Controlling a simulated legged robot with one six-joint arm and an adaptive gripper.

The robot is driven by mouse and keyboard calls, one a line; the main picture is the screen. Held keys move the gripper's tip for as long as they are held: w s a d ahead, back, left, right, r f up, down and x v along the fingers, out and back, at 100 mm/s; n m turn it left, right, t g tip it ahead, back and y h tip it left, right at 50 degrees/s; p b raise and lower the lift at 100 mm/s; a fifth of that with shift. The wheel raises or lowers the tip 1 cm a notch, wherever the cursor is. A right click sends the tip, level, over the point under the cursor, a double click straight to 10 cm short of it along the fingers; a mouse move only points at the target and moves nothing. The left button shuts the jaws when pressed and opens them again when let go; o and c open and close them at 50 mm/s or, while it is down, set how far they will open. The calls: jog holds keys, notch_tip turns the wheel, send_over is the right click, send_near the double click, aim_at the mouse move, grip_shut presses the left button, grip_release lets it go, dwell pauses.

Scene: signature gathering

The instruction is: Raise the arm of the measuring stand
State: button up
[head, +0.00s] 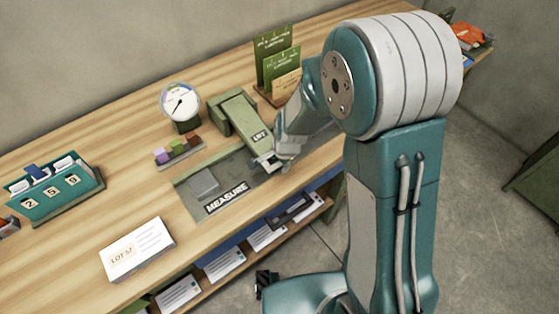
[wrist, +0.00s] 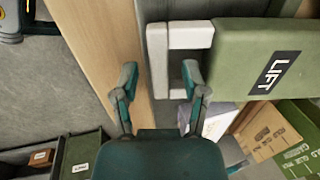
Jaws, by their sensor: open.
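The measuring stand has a grey base plate (head: 240,180) marked MEASURE and a green arm (head: 240,117) with a LIFT label, lying low along the plate's back. In the wrist view the green arm (wrist: 250,45) ends in a white loop handle (wrist: 190,36). My gripper (head: 272,160) is at that handle end. In the wrist view my gripper (wrist: 158,78) is open: the right fingertip overlaps the handle's opening, the left fingertip is apart over the wood edge. The handle's outer bar lies between the fingers. I cannot tell whether they touch it.
A dial gauge (head: 181,104), coloured blocks (head: 178,151) and a green card rack (head: 277,62) stand near the stand. A LOT 57 box (head: 137,249) and a number holder (head: 52,190) are left. A shelf of envelopes (head: 225,263) is below the table (head: 95,160).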

jog(key=shift+a+f, duration=0.1)
jog(key=shift+a, duration=0.1)
jog(key=shift+d, duration=0.15)
grip_shut()
